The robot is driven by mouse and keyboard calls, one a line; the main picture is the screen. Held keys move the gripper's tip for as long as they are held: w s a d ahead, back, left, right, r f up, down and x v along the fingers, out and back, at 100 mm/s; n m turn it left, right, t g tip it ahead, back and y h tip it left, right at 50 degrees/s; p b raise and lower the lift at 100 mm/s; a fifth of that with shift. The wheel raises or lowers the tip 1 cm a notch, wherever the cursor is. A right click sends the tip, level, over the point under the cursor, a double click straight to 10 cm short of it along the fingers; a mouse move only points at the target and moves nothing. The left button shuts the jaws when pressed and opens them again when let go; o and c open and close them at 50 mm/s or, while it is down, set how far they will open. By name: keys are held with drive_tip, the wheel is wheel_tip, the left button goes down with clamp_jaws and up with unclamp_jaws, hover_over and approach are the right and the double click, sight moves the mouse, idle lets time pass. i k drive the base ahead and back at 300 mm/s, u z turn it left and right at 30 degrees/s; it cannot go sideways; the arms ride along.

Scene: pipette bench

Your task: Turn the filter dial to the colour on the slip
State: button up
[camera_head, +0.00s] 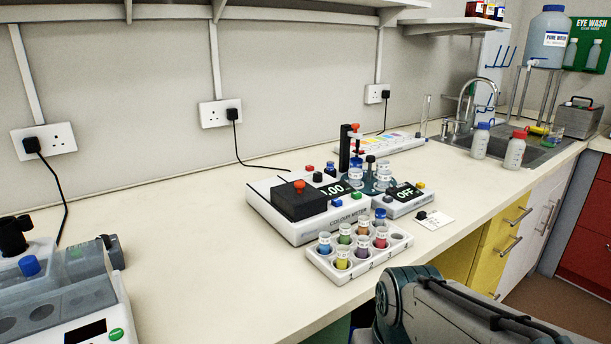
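The white colour meter (309,223) stands on the bench, with a lit display reading 1.00 (335,189) and a black box with a red knob (299,188) on top. Small red, blue and green buttons show on it. I cannot make out the filter dial for certain. A small white slip (437,223) lies flat on the bench to the right of the meter, with a dark mark at its upper left. Its writing and colour are too small to read. My arm shows at the lower right, near the bench's front edge. My gripper is out of view.
A white rack (338,275) of coloured vials stands in front of the meter. A device reading OFF (403,196) is behind the slip. Another machine (62,290) fills the lower left. Bottles (480,141) stand by the sink. The bench left of the meter is clear.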

sight(318, 177)
drive_tip(key=k, duration=1.3)
drive_tip(key=z, duration=0.8)
drive_tip(key=i, duration=1.95)
drive_tip(key=u, duration=0.2)
drive_tip(key=k, duration=0.35)
drive_tip(key=u, duration=1.2)
